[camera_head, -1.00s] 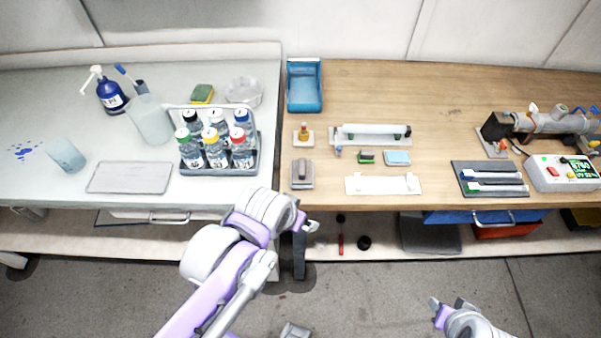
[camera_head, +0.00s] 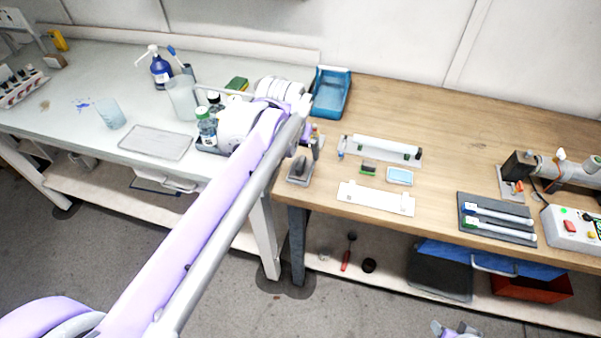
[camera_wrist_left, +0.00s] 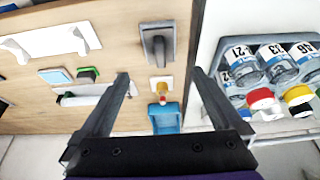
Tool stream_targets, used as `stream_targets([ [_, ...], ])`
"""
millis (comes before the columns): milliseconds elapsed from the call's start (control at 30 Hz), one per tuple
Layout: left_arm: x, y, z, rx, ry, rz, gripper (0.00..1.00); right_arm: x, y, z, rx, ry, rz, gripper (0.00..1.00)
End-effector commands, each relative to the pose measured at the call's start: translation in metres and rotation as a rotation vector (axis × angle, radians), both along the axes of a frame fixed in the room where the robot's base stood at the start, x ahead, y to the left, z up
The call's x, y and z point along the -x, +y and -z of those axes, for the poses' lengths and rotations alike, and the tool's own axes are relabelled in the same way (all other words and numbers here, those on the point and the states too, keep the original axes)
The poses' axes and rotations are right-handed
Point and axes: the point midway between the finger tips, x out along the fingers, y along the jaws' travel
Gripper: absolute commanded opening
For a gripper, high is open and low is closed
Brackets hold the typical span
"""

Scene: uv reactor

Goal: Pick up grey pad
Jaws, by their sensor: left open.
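A grey pad-like block with a raised grip (camera_head: 299,170) lies on a small grey base near the left front edge of the wooden table. It also shows in the left wrist view (camera_wrist_left: 157,44), beyond the fingertips. My left gripper (camera_wrist_left: 160,82) is open and empty above the table's left side. In that view its fingers flank a small white base with an orange-topped item (camera_wrist_left: 161,88). In the head view my left arm partly hides that item and most of the gripper. My right gripper (camera_head: 455,329) shows only in part at the bottom edge.
A blue tray (camera_head: 331,92) stands behind the left gripper. The bottle rack, partly hidden by my arm, shows in the wrist view (camera_wrist_left: 262,90). A white holder (camera_head: 376,198), a light blue pad (camera_head: 399,176) and a green-black block (camera_head: 368,168) lie to the right.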

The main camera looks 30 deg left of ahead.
Motion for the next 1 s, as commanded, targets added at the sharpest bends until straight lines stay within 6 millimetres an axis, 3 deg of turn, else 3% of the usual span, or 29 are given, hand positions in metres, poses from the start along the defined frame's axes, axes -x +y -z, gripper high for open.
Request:
stream_targets([
  [200, -0.013, 0.003, 0.033, 0.0, 0.0, 0.0, 1.0, 0.001, 0.0, 0.004, 0.0, 0.002, 0.0, 0.41],
  [467, -0.02, 0.005, 0.054, 0.0, 0.0, 0.0, 1.0, 0.001, 0.0, 0.006, 0.0, 0.003, 0.0, 0.41],
  [700, -0.031, 0.006, 0.087, 0.0, 0.0, 0.0, 1.0, 0.002, 0.0, 0.007, 0.0, 0.004, 0.0, 0.41],
  [1000, -0.035, 0.007, 0.098, 0.0, 0.0, 0.0, 1.0, 0.002, 0.0, 0.008, 0.0, 0.004, 0.0, 0.41],
])
